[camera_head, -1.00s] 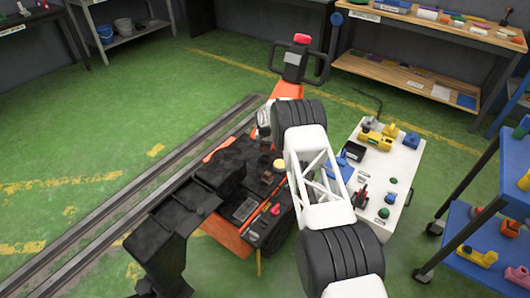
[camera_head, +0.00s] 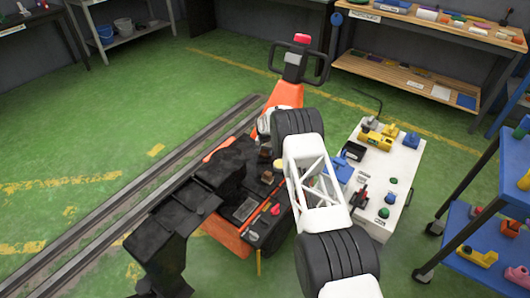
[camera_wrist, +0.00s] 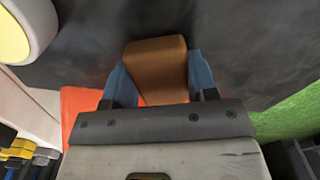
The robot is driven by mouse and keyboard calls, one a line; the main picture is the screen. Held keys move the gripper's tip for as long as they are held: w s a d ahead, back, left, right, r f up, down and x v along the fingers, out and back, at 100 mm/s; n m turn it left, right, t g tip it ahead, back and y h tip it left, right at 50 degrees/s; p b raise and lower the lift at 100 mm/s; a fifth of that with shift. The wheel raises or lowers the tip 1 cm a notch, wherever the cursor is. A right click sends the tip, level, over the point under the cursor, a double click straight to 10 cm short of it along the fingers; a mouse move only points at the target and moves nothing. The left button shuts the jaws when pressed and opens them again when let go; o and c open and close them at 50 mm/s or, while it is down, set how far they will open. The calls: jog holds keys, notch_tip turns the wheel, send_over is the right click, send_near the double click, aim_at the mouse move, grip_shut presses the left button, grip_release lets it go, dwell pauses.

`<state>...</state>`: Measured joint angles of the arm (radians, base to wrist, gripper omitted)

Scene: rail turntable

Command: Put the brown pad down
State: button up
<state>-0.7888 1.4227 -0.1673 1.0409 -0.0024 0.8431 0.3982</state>
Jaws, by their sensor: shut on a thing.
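In the wrist view the brown pad (camera_wrist: 160,68) is a small block with rounded edges. It sits between the two blue-grey fingers of my gripper (camera_wrist: 158,82), which is shut on it. The dark surface of the machine (camera_wrist: 240,45) lies behind and around the pad. I cannot tell whether the pad touches that surface. In the head view the orange and black machine (camera_head: 232,245) stands beside the rails, and my arm hides part of it. My gripper cannot be made out clearly there.
A cream round knob (camera_wrist: 18,35) is close to the pad at upper left in the wrist view. A white table (camera_head: 408,165) with yellow, blue and green parts stands to the right. A blue cart (camera_head: 462,218) is further right. Rails (camera_head: 85,262) and open green floor lie left.

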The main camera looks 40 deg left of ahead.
aim_at(265, 151)
jog(key=shift+f, duration=0.5)
jog(key=shift+f, duration=0.1)
jog(key=o, duration=0.9)
jog(key=shift+s+d+f, duration=0.1)
jog(key=shift+f, duration=0.05)
jog(key=shift+d+f, duration=0.35)
jog(key=shift+f, duration=0.05)
jog(key=shift+c, duration=0.2)
jog(key=shift+o, duration=0.2)
notch_tip(265, 151, up, 14)
jog(key=shift+a+r, duration=0.15)
jog(key=shift+a, duration=0.3)
dwell(0.4)
